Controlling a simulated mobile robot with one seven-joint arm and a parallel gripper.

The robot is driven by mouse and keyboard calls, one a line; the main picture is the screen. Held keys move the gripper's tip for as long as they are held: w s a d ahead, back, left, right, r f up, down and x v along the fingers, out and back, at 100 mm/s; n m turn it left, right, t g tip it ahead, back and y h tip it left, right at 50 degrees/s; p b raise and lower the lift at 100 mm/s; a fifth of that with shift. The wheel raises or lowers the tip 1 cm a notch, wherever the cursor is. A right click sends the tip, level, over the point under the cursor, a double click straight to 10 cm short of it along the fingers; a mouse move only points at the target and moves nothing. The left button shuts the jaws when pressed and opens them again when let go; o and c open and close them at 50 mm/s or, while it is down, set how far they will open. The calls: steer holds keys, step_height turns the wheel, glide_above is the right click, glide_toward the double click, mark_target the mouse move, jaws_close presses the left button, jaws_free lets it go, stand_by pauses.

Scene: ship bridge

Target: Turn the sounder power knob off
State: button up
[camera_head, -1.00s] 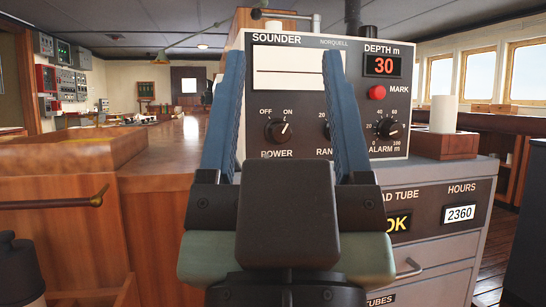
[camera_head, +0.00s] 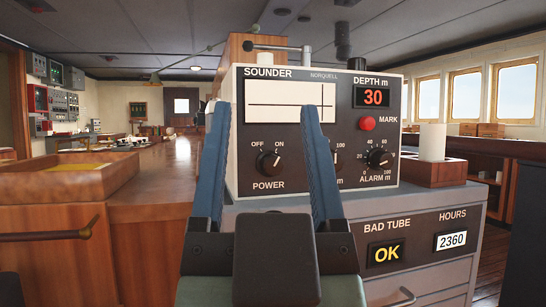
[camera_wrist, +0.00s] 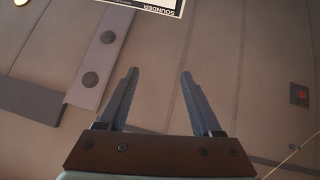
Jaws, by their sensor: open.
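The sounder (camera_head: 295,180) is a dark panel in a pale case, facing me. Its black power knob (camera_head: 269,161) sits at the lower left between OFF and ON labels, and its white pointer mark leans up and right, toward ON. My gripper (camera_head: 268,110) is open and empty; its two blue fingers stand apart, with the knob visible between them. I see no contact with the knob. In the wrist view the open fingers (camera_wrist: 158,74) also show, and only an upside-down edge of the sounder (camera_wrist: 158,6) appears at the top; the knob is not in that view.
The right finger partly hides the range knob. The alarm knob (camera_head: 379,158), red mark button (camera_head: 367,124) and depth display (camera_head: 376,97) are to its right. A grey cabinet (camera_head: 335,206) supports the sounder. A wooden counter (camera_head: 150,190) lies left; a white cylinder (camera_head: 432,142) stands right.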

steer(key=w+a+r+m+g+y+p, duration=0.1)
steer(key=w+m+g+y+p, duration=0.15)
steer(key=w+p, duration=0.45)
steer(key=m+g+p, duration=0.7)
steer(key=m+p, duration=1.8)
steer(key=p, duration=1.3)
glide_toward(273, 167)
steer(key=shift+n, duration=0.25)
steer(key=p+x, duration=0.2)
steer(key=x, duration=0.7)
jaws_close()
